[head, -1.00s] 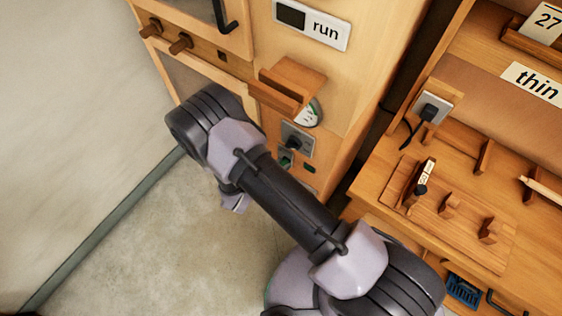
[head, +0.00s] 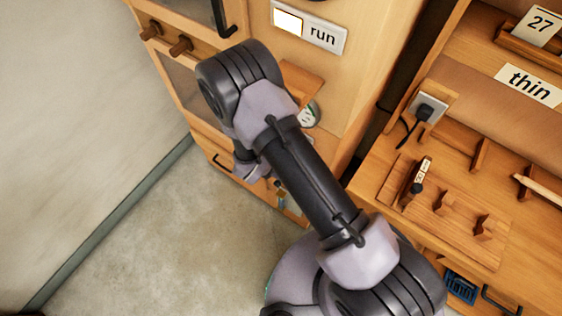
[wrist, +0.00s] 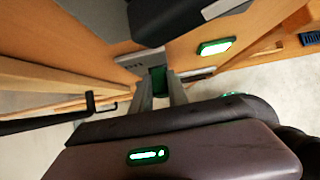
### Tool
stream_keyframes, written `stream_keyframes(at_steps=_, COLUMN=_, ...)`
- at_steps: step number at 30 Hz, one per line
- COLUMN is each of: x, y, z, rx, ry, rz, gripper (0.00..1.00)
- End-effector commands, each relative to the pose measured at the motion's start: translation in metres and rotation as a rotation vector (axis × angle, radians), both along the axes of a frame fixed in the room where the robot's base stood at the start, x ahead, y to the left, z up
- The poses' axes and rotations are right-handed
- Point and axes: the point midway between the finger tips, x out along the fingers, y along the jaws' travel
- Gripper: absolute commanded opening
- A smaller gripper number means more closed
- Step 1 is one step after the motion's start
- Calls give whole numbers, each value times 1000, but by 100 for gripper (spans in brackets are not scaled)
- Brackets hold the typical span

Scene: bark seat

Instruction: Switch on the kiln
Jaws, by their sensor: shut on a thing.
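The kiln is a tall wooden cabinet (head: 372,45) with a plate reading "run" (head: 322,38); the plate's window (head: 287,20) glows bright. In the wrist view my gripper (wrist: 160,92) reaches the kiln's front and is shut on a small green switch (wrist: 158,76), beside a grey plate (wrist: 138,62) with upside-down lettering. A green lamp (wrist: 215,47) to its right is lit. In the head view my arm covers the switch and the fingertips.
A wooden ledge (head: 302,82) and a round dial (head: 310,115) stand on the kiln's front. The floor (head: 160,235) at left is clear.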

Motion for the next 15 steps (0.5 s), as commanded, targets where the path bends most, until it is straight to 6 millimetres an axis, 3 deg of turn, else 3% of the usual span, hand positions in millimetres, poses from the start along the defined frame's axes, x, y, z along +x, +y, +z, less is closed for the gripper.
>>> stream_keyframes(at_steps=5, x=0, y=0, z=0, rx=-1, ry=1, rz=-1, gripper=0)
stream_keyframes(at_steps=6, x=0, y=0, z=0, rx=-1, ry=1, rz=-1, gripper=28)
stream_keyframes(at_steps=8, x=0, y=0, z=0, rx=-1, ry=1, rz=-1, gripper=40)
stream_keyframes(at_steps=15, x=0, y=0, z=0, rx=-1, ry=-1, rz=0, gripper=42)
